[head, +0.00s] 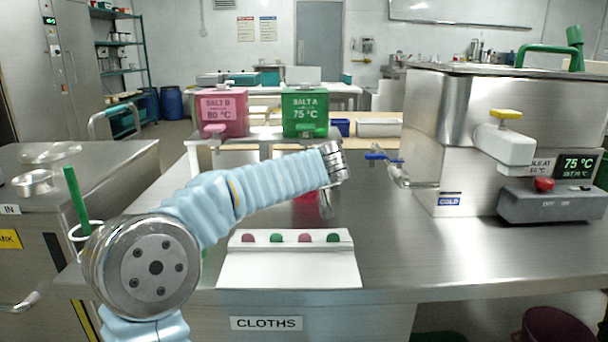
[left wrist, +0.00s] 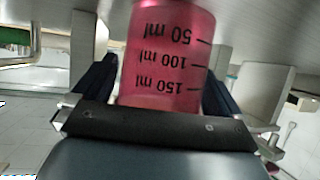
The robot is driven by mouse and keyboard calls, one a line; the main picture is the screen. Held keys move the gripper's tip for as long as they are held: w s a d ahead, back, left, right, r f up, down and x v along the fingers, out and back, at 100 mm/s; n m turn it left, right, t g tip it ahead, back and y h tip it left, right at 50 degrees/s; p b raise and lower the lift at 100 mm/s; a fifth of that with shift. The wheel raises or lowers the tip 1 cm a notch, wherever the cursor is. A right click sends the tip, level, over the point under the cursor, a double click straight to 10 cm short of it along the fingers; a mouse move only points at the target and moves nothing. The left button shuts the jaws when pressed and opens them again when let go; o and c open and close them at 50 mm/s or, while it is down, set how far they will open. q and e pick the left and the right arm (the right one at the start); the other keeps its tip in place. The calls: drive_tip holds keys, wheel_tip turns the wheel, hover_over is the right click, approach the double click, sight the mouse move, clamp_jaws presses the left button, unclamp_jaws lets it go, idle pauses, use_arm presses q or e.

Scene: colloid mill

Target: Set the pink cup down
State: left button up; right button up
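The pink cup (left wrist: 165,55) is a see-through measuring cup with black 50, 100 and 150 ml marks. In the left wrist view it fills the space between the two dark finger pads of my left gripper (left wrist: 158,88), which lie against its sides. Its marks read upside down there. In the head view the cup (head: 307,207) shows only in part, low behind my left wrist, over the steel counter (head: 430,262). My arm hides the rest, and I cannot tell whether its base touches the counter. My right gripper is not in view.
A white panel (head: 288,268) with pink and green knobs lies in front of the cup. A steel tank with a blue-handled tap (head: 376,156) and a grey control box (head: 552,203) stand to the right. Pink (head: 222,112) and green (head: 305,110) tanks stand behind. The front right counter is clear.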

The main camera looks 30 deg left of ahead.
use_arm(q)
drive_tip(key=shift+r, duration=0.2)
drive_tip(key=shift+s+d, duration=0.25)
drive_tip(key=shift+d, duration=0.05)
drive_tip(key=b+v, duration=0.1)
drive_tip(key=v, duration=1)
drive_tip(key=shift+r, duration=0.15)
drive_tip(key=shift+s, duration=0.1)
idle(1.1)
